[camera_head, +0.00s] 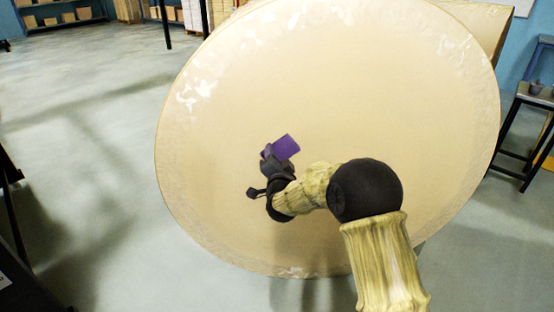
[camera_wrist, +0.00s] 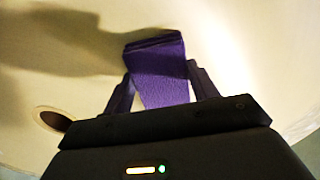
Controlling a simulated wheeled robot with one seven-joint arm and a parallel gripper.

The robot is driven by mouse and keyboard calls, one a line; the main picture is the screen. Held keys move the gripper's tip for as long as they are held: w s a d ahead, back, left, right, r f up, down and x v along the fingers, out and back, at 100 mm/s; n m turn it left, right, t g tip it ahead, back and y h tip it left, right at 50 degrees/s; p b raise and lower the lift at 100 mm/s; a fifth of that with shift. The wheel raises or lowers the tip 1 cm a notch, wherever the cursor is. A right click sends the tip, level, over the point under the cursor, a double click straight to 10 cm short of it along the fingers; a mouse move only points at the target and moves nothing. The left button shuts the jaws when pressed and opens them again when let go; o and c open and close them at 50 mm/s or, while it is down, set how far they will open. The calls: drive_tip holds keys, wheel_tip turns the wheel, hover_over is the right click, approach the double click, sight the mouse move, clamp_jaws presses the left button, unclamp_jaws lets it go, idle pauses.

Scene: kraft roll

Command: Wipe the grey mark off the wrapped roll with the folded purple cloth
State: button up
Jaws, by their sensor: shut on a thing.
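The wrapped roll (camera_head: 330,95) is a huge cream disc with its flat end facing me, and that face also fills most of the wrist view (camera_wrist: 235,40). My gripper (camera_head: 273,158) is in front of the face, left of and below its middle. It is shut on the folded purple cloth (camera_head: 286,147), which sticks out beyond the fingers. In the wrist view the cloth (camera_wrist: 160,75) sits between the two dark fingers. I cannot tell whether the cloth touches the roll. I see no clear grey mark in either view; the arm and gripper hide part of the face.
A dark round hole (camera_wrist: 52,120) shows in the roll face at left in the wrist view, with a broad shadow above. A dark stool (camera_head: 525,125) stands at the right. Shelves with boxes (camera_head: 60,15) are at the back left. The grey floor (camera_head: 90,110) at left is mostly clear.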

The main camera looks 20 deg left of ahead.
sight(290, 155)
drive_tip(key=shift+w, duration=0.1)
drive_tip(key=shift+w+d+b, duration=0.25)
drive_tip(key=shift+d, duration=0.35)
drive_tip(key=shift+w+d+b, duration=0.25)
drive_tip(key=shift+d, duration=0.4)
drive_tip(key=shift+w+d+b, duration=0.25)
drive_tip(key=shift+d, duration=0.35)
drive_tip(key=shift+w+r, duration=0.1)
drive_tip(key=a, duration=0.1)
drive_tip(key=s+a, duration=0.1)
drive_tip(key=a, duration=0.1)
drive_tip(key=shift+s+a, duration=0.35)
drive_tip(key=shift+a, duration=0.05)
drive_tip(key=shift+d, duration=0.1)
drive_tip(key=b+v, duration=0.2)
drive_tip(key=v, duration=0.4)
drive_tip(key=shift+b, duration=0.35)
